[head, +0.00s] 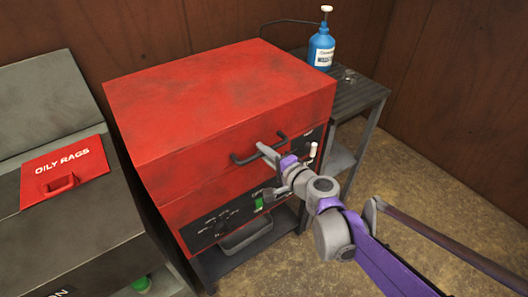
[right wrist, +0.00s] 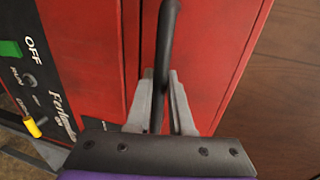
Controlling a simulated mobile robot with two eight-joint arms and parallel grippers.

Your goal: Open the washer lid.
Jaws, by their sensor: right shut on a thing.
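The red washer (head: 190,165) stands in the middle of the head view, with its red lid (head: 215,90) down. A dark bar handle (head: 241,160) runs along the front of the lid. My right gripper (head: 270,152) is at this handle, and in the right wrist view its two grey fingers (right wrist: 160,112) are closed around the black handle bar (right wrist: 168,45). The front panel (head: 225,218) below has a green switch and knobs. My left gripper is not in view.
A side table (head: 362,97) at the right holds a blue pump bottle (head: 321,48). At the left stands a grey bin with a red lid marked OILY RAGS (head: 65,170). Wood-panelled walls close the back. Floor at the right (head: 430,185) is free.

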